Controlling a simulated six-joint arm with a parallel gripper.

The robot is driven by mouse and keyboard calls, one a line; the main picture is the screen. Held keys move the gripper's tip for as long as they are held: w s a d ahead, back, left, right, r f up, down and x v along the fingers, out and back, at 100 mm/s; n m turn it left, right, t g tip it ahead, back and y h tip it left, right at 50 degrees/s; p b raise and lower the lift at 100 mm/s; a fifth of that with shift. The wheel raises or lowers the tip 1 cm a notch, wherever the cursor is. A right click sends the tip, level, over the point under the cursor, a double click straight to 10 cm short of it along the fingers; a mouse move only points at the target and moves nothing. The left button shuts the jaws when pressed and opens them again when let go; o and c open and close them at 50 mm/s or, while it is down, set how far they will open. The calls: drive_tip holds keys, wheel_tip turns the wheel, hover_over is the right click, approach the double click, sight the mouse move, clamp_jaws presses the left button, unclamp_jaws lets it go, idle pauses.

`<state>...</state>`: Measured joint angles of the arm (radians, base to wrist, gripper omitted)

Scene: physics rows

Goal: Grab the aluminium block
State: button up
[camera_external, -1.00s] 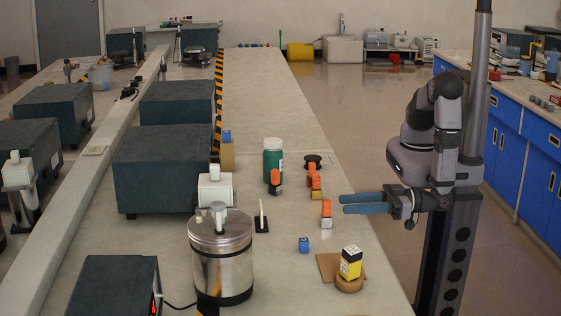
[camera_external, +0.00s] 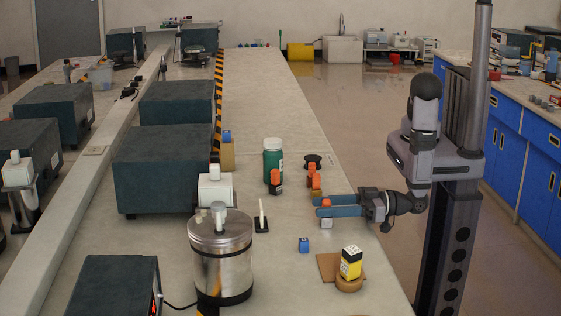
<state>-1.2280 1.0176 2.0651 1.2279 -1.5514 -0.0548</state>
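A small silver-grey block (camera_external: 326,224), which looks like the aluminium block, stands near the right edge of the bench, in front of my gripper's fingers. An orange block (camera_external: 326,203) sits above it and shows between the two blue fingers. My gripper (camera_external: 317,206) points left, with its fingers apart and roughly level with the orange block. I cannot tell whether a finger touches the orange block. The fingers partly hide the orange block and the top of the grey one.
More orange blocks (camera_external: 315,181) stand just behind the fingers. A blue cube (camera_external: 304,244) and a yellow-and-black block (camera_external: 351,262) on a round base are nearer the camera. A green bottle (camera_external: 272,160) and a metal canister (camera_external: 221,262) stand to the left.

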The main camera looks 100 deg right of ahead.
sight(327, 200)
clamp_jaws()
drive_tip(key=shift+r, duration=0.2)
drive_tip(key=shift+r, duration=4.8)
